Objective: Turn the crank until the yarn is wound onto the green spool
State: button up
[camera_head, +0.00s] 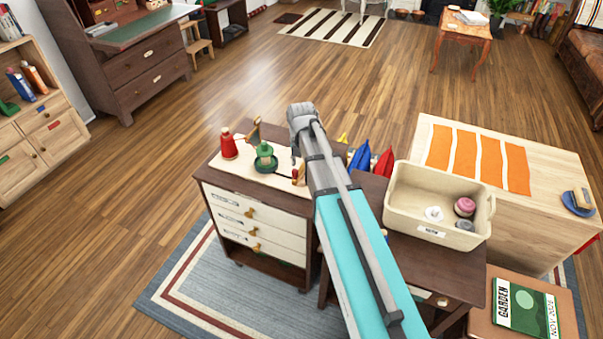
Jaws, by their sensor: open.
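A green spool (265,158) stands upright on the pale top of a small drawer cabinet, in the middle of the head view. A red cone-shaped spool (228,144) stands to its left. A wooden upright piece (254,131) rises behind and between them. A small brown and red part (298,176) shows at the right, beside my arm; I cannot tell whether it is the crank. My gripper (297,158) is open, right of the green spool and mostly hidden by my own wrist. Contact with anything is not clear. The yarn strand is too small to make out.
The drawer cabinet (252,222) stands on a blue-grey rug (180,305). Right of my arm are blue and red pointed items (360,156), a cream bin (432,214) with small round things, and a pale table (482,205) with orange strips.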

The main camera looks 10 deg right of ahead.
jog(key=shift+f+b, duration=0.8)
jog(key=shift+f, duration=0.35)
grip_shut()
